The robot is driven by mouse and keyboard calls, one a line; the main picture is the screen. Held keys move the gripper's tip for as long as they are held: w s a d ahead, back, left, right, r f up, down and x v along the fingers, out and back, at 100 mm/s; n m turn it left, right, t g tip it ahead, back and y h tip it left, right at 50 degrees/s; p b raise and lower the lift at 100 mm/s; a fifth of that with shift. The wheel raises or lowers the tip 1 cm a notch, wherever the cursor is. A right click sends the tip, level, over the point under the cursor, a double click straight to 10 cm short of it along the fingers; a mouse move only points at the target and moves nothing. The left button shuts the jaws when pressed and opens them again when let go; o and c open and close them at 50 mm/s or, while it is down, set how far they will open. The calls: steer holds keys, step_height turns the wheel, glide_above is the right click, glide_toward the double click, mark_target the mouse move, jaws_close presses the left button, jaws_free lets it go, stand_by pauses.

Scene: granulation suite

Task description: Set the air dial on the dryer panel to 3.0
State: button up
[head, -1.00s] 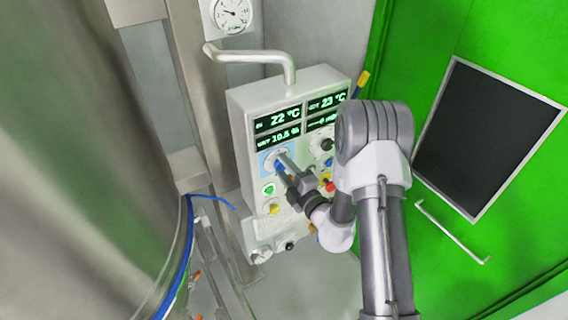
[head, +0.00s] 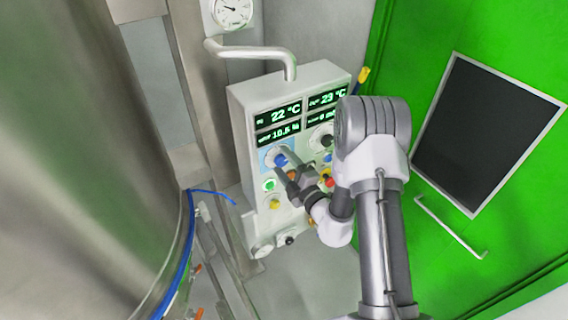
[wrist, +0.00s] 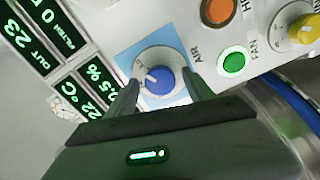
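The air dial (wrist: 160,82) is a blue knob with a white pointer line on a light blue square, labelled AIR in the wrist view. It also shows in the head view (head: 281,160), partly covered by my gripper. My gripper (wrist: 162,87) is open, with one finger on each side of the dial and a gap visible between the fingers and the knob. The dryer panel (head: 242,130) is a white box with green displays. The scale numbers around the dial are too small or hidden to read.
A lit green FAN button (wrist: 233,62) and an orange button (wrist: 219,10) sit beside the dial, with a yellow knob (wrist: 306,28) further right. A bent grey pipe (head: 250,53) rises above the panel. A large steel vessel (head: 80,170) stands at left.

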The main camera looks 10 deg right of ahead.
steer(key=v, duration=1.7)
steer(key=shift+s, duration=0.2)
steer(key=shift+d, duration=0.1)
